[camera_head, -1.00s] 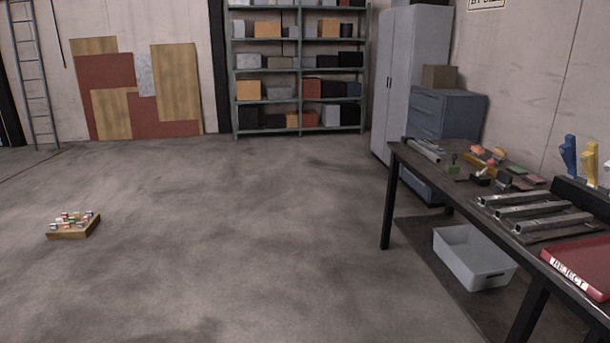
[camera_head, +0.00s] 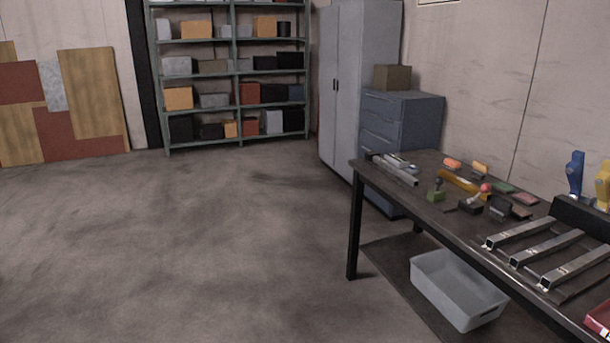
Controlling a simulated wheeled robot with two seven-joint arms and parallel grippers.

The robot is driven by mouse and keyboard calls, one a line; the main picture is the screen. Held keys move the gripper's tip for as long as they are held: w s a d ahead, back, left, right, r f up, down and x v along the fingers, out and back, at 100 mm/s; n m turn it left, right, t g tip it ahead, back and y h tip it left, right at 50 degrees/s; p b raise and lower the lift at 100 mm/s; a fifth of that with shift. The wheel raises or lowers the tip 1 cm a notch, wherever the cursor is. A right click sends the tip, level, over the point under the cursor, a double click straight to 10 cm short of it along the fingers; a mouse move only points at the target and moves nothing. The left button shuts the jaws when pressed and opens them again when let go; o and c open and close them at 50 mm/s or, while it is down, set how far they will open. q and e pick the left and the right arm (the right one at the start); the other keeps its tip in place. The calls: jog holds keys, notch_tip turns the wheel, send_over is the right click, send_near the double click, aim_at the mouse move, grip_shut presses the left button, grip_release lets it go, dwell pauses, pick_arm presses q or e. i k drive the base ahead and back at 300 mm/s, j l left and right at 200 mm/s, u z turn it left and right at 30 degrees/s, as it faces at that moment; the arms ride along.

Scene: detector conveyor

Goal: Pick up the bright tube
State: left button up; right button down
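Three square metal tubes lie side by side on the dark workbench (camera_head: 440,215) at the right. They are the far tube (camera_head: 520,233), the middle tube (camera_head: 547,248) and the near tube (camera_head: 577,268). All look grey and metallic; the middle one seems a little lighter, but I cannot tell for sure which is the bright one. More thin metal pieces (camera_head: 395,170) lie at the bench's far left corner. Neither of my grippers shows in the view.
Small tools and a yellow object (camera_head: 458,181) lie on the bench, with blue (camera_head: 575,175) and yellow stands at its back. A red tray (camera_head: 598,318) is cut off at right. A grey bin (camera_head: 458,290) stands beneath. The floor to the left is clear.

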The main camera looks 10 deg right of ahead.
aim_at(409, 179)
jog(key=i+j+z, duration=0.15)
jog(key=i+z, duration=0.2)
jog(key=i+j+z, duration=1.1)
jog(key=i+j, duration=0.25)
jog(key=i, duration=0.5)
jog(key=i+j+z, duration=0.4)
jog(key=i+j, duration=0.65)
